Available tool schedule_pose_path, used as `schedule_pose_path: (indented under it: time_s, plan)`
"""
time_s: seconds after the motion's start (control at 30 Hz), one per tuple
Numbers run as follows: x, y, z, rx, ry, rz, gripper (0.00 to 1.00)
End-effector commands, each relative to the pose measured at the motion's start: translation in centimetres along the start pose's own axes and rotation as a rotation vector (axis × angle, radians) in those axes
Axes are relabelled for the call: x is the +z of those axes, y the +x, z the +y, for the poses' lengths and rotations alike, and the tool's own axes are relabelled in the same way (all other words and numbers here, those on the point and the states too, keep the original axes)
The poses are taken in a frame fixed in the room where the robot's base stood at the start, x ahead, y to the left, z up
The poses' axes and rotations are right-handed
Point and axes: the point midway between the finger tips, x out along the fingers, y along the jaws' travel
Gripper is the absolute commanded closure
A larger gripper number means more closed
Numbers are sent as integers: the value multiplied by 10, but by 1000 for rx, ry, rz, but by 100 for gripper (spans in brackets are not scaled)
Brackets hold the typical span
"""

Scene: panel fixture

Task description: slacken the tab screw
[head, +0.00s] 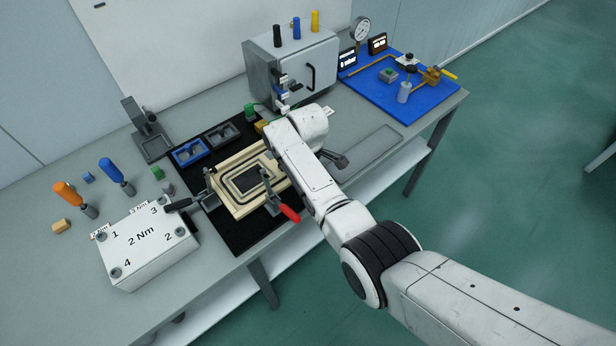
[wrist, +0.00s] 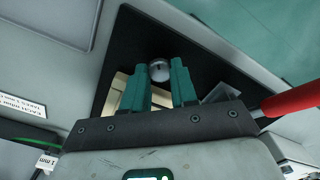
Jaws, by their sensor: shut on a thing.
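In the wrist view, the two teal fingers of my gripper (wrist: 159,88) close around a round silver head with a dark mark, which looks like the tab screw (wrist: 159,70). It stands over the black mat, between the fingertips. The fingers hide its lower part. A corner of the pale wooden frame (wrist: 115,98) shows beside the left finger. In the head view, my arm covers the gripper and the screw. The wooden frame (head: 232,200) with dark nested rings lies on the black mat (head: 247,238).
A red-handled clamp (head: 288,213) stands at the frame's front; its red handle also shows close by in the wrist view (wrist: 297,100). A black-handled clamp (head: 180,204) is at the left. A white torque box (head: 140,255), a grey cabinet (head: 325,65) and a blue board (head: 425,98) surround the mat.

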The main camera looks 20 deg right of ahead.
Motion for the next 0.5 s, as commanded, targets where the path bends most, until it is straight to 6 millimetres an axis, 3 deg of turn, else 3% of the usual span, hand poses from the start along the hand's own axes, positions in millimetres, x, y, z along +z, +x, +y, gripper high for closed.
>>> schedule_pose_path:
  time_s: [0.5]
  plan:
    - [-1,-2,2,6,-491,3,100]
